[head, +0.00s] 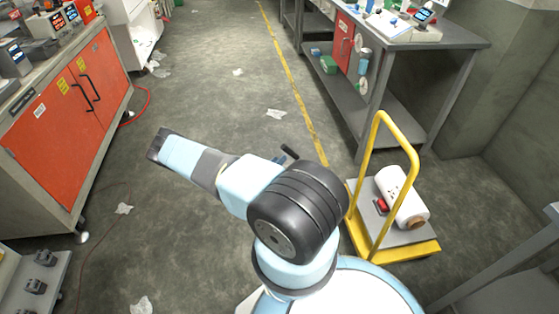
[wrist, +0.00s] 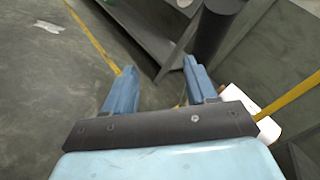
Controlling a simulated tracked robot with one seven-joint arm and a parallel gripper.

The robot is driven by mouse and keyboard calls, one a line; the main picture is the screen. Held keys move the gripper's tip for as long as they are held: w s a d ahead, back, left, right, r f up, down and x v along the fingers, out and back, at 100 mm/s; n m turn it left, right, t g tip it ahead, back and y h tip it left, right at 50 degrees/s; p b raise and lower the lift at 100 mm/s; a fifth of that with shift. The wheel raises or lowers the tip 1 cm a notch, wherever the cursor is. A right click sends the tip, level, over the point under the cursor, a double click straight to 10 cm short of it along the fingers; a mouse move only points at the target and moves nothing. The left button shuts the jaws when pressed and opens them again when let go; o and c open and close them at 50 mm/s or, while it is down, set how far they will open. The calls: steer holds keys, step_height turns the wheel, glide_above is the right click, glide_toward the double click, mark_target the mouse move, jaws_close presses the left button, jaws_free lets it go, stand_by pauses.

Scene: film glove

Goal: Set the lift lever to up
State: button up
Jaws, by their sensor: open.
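I cannot make out the lift lever in either view. In the wrist view, my gripper (wrist: 158,75) is open, with two blue fingers spread apart and nothing between them. The floor and the foot of a grey bench show beyond the fingers. In the head view my arm bends over the floor at the centre, and I cannot make out the gripper's fingers there.
A yellow-handled cart (head: 420,249) holding a white roll (head: 402,198) and a small red object (head: 381,205) stands close at right. A grey workbench (head: 430,42) is behind it. A red-doored cabinet (head: 62,110) stands left. Open floor with paper scraps lies between.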

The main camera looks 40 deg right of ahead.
steer(key=v, duration=1.3)
steer(key=shift+c, duration=0.3)
